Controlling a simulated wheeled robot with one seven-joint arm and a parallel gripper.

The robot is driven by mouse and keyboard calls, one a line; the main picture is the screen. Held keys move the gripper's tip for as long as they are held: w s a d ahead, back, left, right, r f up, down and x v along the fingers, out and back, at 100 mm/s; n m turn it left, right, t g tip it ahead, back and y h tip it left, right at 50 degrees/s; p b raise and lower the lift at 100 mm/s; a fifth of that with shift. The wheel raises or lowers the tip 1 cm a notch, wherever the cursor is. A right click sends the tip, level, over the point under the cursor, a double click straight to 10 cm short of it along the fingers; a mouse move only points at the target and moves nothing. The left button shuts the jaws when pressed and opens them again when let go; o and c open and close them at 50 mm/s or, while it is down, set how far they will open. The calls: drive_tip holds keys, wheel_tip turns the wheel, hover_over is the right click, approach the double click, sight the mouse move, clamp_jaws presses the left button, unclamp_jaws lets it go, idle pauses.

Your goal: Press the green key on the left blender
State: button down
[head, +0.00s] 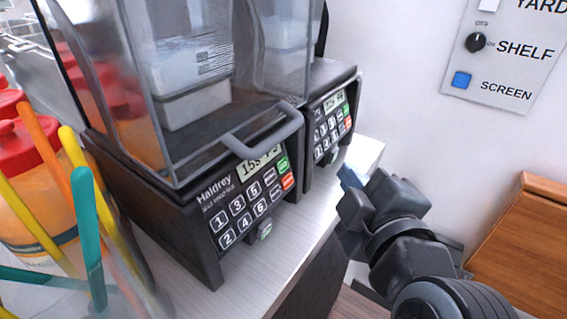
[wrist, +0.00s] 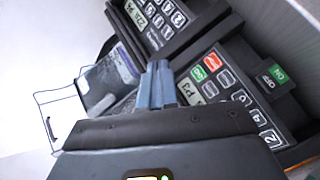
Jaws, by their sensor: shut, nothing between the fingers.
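The left blender (head: 130,190) is a black base with a clear enclosure, standing nearer in the head view. Its keypad has a green key (head: 283,164) above a red key (head: 288,181), to the right of the display. In the wrist view the green key (wrist: 198,74) sits beside the red key (wrist: 212,62). My gripper (head: 350,178) is shut and empty, its blue-grey tips right of the left blender's keypad in the head view. In the wrist view the tips (wrist: 160,72) show left of the green key. I see no contact; the exact gap is unclear.
The right blender (head: 335,85) stands close beside the left one, with a similar keypad. A green ON/OFF switch (wrist: 279,75) is below the left keypad. Red-lidded jars (head: 25,150) and coloured sticks stand at left. A wall panel (head: 505,55) is upper right.

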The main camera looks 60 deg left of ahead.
drive_tip(key=shift+s+a+f, duration=0.45)
drive_tip(key=shift+s+a, duration=0.2)
drive_tip(key=shift+a, duration=0.5)
drive_tip(key=shift+s+a+f, duration=0.45)
drive_tip(key=shift+s+a, duration=0.2)
drive_tip(key=shift+a, duration=0.55)
drive_tip(key=shift+s+a+f, duration=0.45)
drive_tip(key=shift+s+a, duration=0.2)
drive_tip(key=shift+a, duration=0.5)
drive_tip(key=shift+a, duration=0.1)
drive_tip(key=shift+s+a+f, duration=0.1)
drive_tip(key=shift+s+a, duration=0.05)
drive_tip(key=shift+a, duration=0.1)
drive_tip(key=shift+s+a+f+b, duration=0.15)
drive_tip(key=shift+s+a+b, duration=0.05)
drive_tip(key=shift+a+b, duration=0.15)
idle(0.4)
drive_tip(key=shift+w+d+r, duration=0.25)
drive_tip(key=shift+w+d, duration=0.1)
drive_tip(key=shift+d, duration=0.35)
drive_tip(key=shift+w+d+r+b, duration=0.1)
drive_tip(key=shift+w+d+r, duration=0.25)
drive_tip(key=shift+d, duration=0.35)
drive_tip(key=shift+w+d+r+b, duration=0.1)
drive_tip(key=shift+w+d+r, duration=0.1)
drive_tip(key=shift+w+d, duration=0.35)
drive_tip(key=shift+w+d+r+b, duration=0.1)
drive_tip(key=shift+w+d+r, duration=0.15)
drive_tip(key=shift+d, duration=0.55)
